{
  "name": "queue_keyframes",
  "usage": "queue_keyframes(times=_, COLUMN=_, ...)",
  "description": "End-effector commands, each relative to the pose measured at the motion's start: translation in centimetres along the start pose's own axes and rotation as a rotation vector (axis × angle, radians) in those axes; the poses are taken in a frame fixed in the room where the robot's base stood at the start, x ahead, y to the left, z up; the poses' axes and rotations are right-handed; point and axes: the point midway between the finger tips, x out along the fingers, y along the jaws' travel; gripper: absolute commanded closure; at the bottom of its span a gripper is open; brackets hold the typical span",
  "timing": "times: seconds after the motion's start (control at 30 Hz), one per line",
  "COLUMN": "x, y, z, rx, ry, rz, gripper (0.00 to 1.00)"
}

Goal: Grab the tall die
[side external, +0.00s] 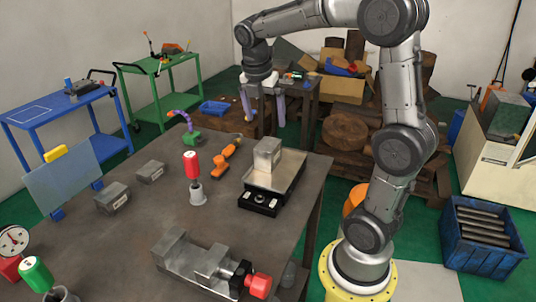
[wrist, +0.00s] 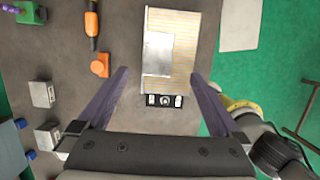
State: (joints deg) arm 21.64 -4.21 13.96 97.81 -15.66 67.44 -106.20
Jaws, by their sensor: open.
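A tall grey block (side external: 267,153), which looks like the tall die, stands upright on the striped plate of the chuck (side external: 262,198). In the wrist view the block (wrist: 157,54) is on the left part of the striped chuck plate (wrist: 185,25). Two lower grey blocks with pale labels, one nearer (side external: 112,197) and one farther (side external: 150,171), sit on the table to the left. My gripper (side external: 264,112) is open and empty, raised above and beyond the block.
A vise (side external: 195,258) with a red knob lies at the front. A clear panel (side external: 65,185) stands at the left. The middle of the table (side external: 150,225) is mostly bare.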

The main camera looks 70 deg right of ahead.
Motion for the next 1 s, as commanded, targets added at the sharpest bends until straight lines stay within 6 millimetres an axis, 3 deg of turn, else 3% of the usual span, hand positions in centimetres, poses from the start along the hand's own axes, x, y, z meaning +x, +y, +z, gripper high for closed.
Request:
queue_keyframes(times=0.2, x=3.8, y=0.0, z=0.0, rx=0.0, ry=0.001, rz=-0.003, gripper=0.0)
queue_keyframes(times=0.47, x=5.6, y=0.0, z=-0.1, rx=0.0, ry=0.001, rz=-0.001, gripper=0.0)
queue_keyframes(times=0.7, x=8.9, y=0.3, z=-0.3, rx=0.0, ry=0.001, rz=-0.002, gripper=0.0)
queue_keyframes(times=1.0, x=10.2, y=0.4, z=-0.3, rx=0.001, ry=0.0, rz=0.001, gripper=0.0)
